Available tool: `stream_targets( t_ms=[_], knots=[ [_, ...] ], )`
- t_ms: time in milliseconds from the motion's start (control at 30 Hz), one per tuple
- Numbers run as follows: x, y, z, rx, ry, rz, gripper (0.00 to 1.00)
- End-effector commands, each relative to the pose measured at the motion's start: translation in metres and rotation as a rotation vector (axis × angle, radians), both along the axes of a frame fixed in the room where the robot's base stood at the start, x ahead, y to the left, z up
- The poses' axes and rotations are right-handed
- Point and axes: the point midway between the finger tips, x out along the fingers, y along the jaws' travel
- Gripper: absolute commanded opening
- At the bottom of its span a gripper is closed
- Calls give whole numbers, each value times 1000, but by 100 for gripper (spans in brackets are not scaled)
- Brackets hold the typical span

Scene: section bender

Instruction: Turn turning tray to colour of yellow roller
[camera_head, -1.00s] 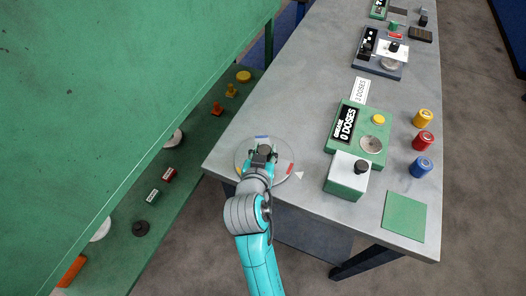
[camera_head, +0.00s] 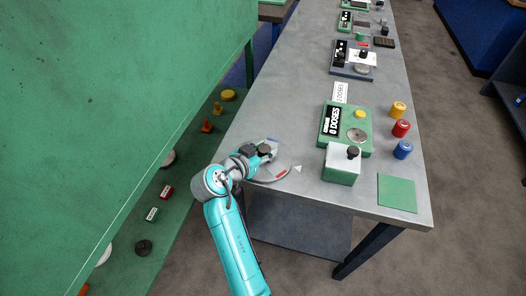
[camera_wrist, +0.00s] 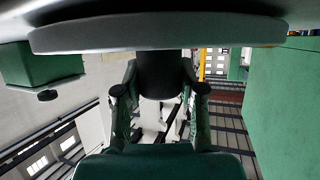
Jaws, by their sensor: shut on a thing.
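The turning tray (camera_head: 284,164) is a round grey disc near the table's left edge. A red mark lies at its lower right and a blue mark at its top. A small white pointer (camera_head: 297,169) lies on the table just right of the disc, nearer the red mark than the blue. My gripper (camera_head: 262,150) is shut on the tray's dark knob (camera_wrist: 160,78), coming in from the left. The disc's pale edge also fills the top of the wrist view. The disc's left part is hidden by my arm. The yellow roller (camera_head: 398,109) stands upright at the table's right.
A red roller (camera_head: 401,129) and a blue roller (camera_head: 403,150) stand below the yellow one. A green device (camera_head: 357,150) reading "0 DOSES", a white-topped green box (camera_head: 341,165) and a green mat (camera_head: 397,193) lie right of the tray. A green machine wall (camera_head: 110,90) rises at left.

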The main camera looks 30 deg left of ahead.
Motion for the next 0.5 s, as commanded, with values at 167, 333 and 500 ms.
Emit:
stream_targets(
  t_ms=[167,333,500],
  knots=[
    [0,0,1,1,-1,-60,0],
    [0,0,-1,0,1,-86,0],
    [0,0,-1,0,1,-91,0]
  ],
)
